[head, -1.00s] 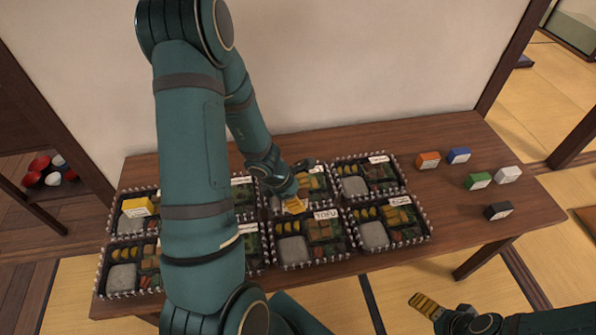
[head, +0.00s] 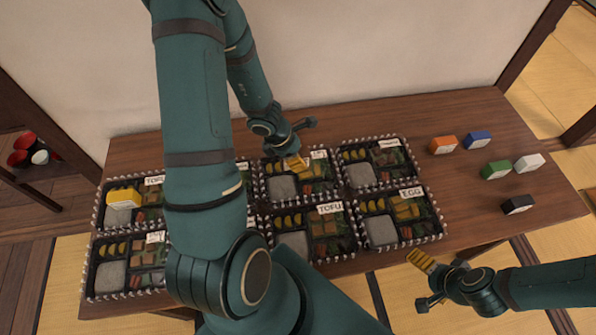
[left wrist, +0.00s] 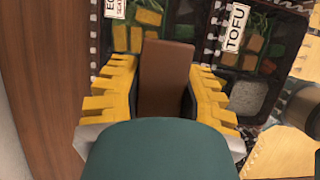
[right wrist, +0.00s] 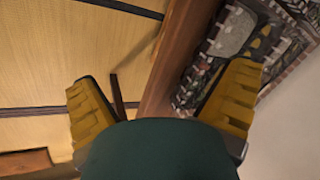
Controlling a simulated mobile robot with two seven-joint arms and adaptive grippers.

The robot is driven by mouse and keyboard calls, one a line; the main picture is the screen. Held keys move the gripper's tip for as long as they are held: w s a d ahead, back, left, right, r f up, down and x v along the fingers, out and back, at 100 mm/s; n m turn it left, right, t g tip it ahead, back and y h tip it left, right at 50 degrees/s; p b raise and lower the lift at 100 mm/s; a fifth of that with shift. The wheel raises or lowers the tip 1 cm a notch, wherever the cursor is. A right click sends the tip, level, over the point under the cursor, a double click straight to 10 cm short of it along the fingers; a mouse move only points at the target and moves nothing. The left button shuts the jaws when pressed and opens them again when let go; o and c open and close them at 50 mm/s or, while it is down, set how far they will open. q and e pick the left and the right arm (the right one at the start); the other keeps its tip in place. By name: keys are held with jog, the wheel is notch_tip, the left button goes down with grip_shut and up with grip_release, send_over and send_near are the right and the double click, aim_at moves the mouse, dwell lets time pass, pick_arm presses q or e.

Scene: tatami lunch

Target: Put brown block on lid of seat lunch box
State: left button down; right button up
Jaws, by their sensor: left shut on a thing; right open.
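The block cannot be made out in the head view. Beyond the fingers in the left wrist view is a lunch box with a partly cut-off label (left wrist: 115,8) that reads like "EG" with a smaller red line below. I cannot tell whether the block touches it. My right gripper (head: 426,282) is open and empty in front of the table.
Other lunch boxes in two rows fill the left and middle of the wooden table (head: 470,215), one labelled TOFU (head: 330,208). Orange (head: 443,145), blue (head: 478,140), green (head: 496,169), white (head: 529,162) and black (head: 517,204) blocks stand at right.

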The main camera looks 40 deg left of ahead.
aim_at(302, 176)
pick_arm(q)
jog(key=shift+f+b, duration=1.9)
jog(key=shift+f, duration=1.6)
pick_arm(e)
jog(key=shift+s+a+f, duration=0.1)
jog(key=shift+s+f, duration=0.1)
jog(key=shift+f, duration=0.6)
jog(key=shift+s+a+f, duration=0.1)
jog(key=shift+s+f, duration=0.15)
jog(key=shift+f, duration=0.5)
jog(key=shift+s+f, duration=0.2)
jog(key=shift+f, duration=0.6)
pick_arm(q)
jog(key=shift+f, duration=0.1)
jog(key=c, duration=0.7)
grip_release()
pick_arm(e)
jog(key=shift+s+f+g, duration=0.1)
jog(key=shift+f+g, duration=0.05)
jog(key=shift+g, duration=0.15)
